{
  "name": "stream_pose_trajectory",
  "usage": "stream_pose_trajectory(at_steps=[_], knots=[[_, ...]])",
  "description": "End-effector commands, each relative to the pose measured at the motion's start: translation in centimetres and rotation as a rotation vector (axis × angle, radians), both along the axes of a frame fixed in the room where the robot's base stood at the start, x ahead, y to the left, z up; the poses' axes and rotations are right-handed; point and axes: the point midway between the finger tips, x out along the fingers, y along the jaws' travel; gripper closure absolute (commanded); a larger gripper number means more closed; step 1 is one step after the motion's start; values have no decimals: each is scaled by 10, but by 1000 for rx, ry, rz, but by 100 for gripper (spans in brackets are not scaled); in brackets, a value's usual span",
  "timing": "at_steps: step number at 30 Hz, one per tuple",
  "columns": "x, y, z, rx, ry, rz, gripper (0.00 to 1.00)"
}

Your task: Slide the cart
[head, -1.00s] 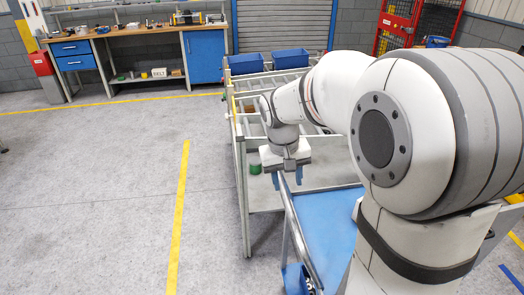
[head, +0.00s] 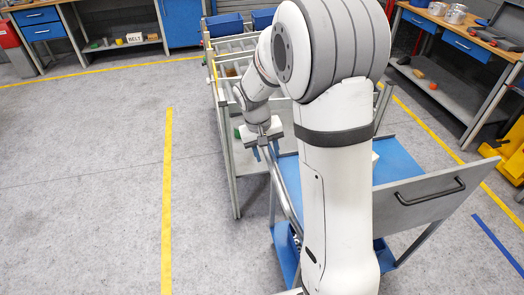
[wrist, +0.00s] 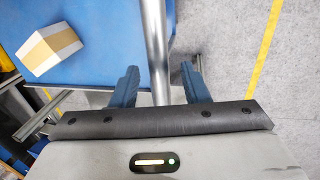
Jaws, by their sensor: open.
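The cart has a blue top (head: 398,160), a metal side rail (head: 284,192) and a grey end panel with a black handle (head: 430,191). It stands right of centre in the head view, partly hidden by my arm. My gripper (head: 265,153) is at the far left end of the rail. In the wrist view my gripper (wrist: 160,85) is open, with one blue finger on each side of the metal rail (wrist: 157,45). I cannot tell whether the fingers touch it. A white and tan box (wrist: 49,48) lies on the blue cart top (wrist: 105,35).
A grey metal rack (head: 229,165) with blue bins (head: 224,25) stands close beside the cart's far left side. Workbenches stand at the back left (head: 95,8) and right (head: 462,38). A yellow object (head: 508,152) is at the right edge. The floor left of the rack is clear.

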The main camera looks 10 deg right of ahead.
Motion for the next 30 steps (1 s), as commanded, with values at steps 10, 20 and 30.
stream_pose_trajectory(at_steps=[10,20,30], knots=[[0,-1,0,0,0,-1,69],[0,-1,0,0,0,-1,96],[0,17,0,0,0,4,100]])
